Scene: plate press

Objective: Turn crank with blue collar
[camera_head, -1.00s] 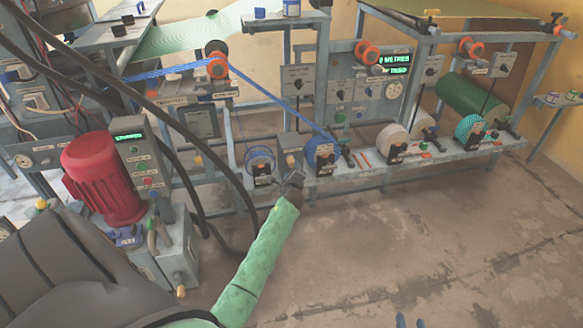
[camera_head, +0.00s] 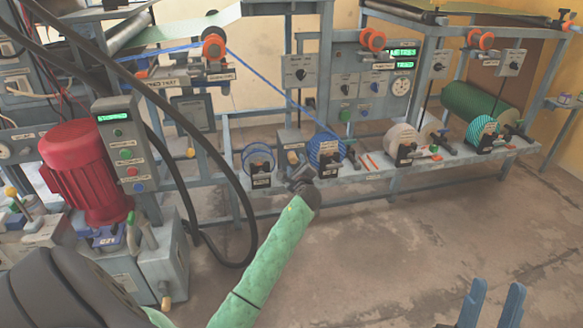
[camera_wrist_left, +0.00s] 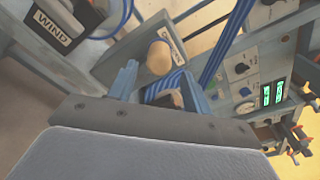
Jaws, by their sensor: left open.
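A crank's rounded tan knob (camera_wrist_left: 158,57) shows in the left wrist view, just beyond my left gripper (camera_wrist_left: 155,88). Its blue fingers are open, with the knob ahead of them and not visibly gripped. In the head view the tan knob (camera_head: 292,157) sits between two blue-wound reels on the low bench, and my left gripper (camera_head: 303,176) is right beside it at the bench front. I cannot make out a blue collar; the fingers and blue strands crowd that spot. My right gripper (camera_head: 491,300) shows two spread blue fingers at the bottom right, empty.
The left blue reel (camera_head: 257,160) and right blue reel (camera_head: 326,150) flank the knob closely. A black WIND label (camera_wrist_left: 52,30) is at the wrist view's upper left. A red motor (camera_head: 85,175) and dark hoses stand left. The floor (camera_head: 400,240) right of my arm is clear.

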